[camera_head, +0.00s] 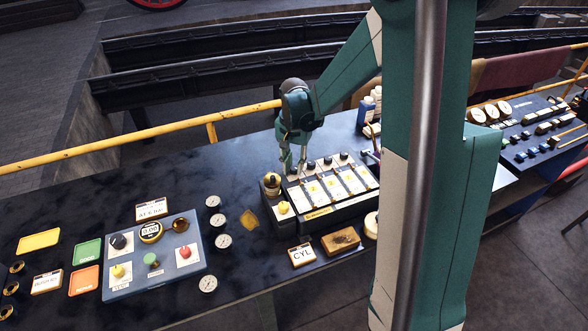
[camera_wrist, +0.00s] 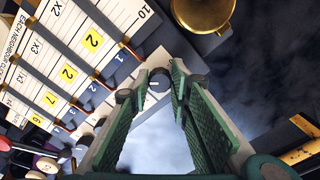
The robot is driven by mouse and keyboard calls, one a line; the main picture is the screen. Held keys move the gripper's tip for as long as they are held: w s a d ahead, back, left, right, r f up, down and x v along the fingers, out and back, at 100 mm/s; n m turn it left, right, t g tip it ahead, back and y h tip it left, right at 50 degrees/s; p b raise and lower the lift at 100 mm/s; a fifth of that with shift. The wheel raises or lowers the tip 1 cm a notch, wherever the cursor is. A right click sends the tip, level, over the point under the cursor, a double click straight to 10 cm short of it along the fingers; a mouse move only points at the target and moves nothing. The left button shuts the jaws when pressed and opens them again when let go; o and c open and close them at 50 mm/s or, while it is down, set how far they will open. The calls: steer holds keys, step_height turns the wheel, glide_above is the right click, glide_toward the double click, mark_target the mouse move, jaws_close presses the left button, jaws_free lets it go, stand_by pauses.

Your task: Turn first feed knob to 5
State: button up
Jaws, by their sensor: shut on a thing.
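My gripper (camera_head: 291,168) reaches down to the back left corner of a dark feed box (camera_head: 323,212) with several white number strips. In the wrist view my gripper (camera_wrist: 157,78) is shut on a small round grey feed knob (camera_wrist: 157,84), the one at the end of the row near the brass cup. The knob has a pale pointer line on its top; the number it points to cannot be read. More feed knobs (camera_head: 327,160) stand in a row along the box's back edge.
A brass cup (camera_wrist: 204,10) stands close to the gripper, at the box's left side. A blue-grey control panel (camera_head: 152,259) and several round gauges (camera_head: 223,241) lie to the left. Bottles (camera_head: 366,112) stand behind the box to the right. A yellow rail (camera_head: 120,148) runs behind the table.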

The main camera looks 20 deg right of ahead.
mark_target(294, 168)
steer(key=shift+m, duration=0.7)
steer(key=o, duration=0.9)
steer(key=shift+r, duration=0.2)
steer(key=shift+r, duration=5.85)
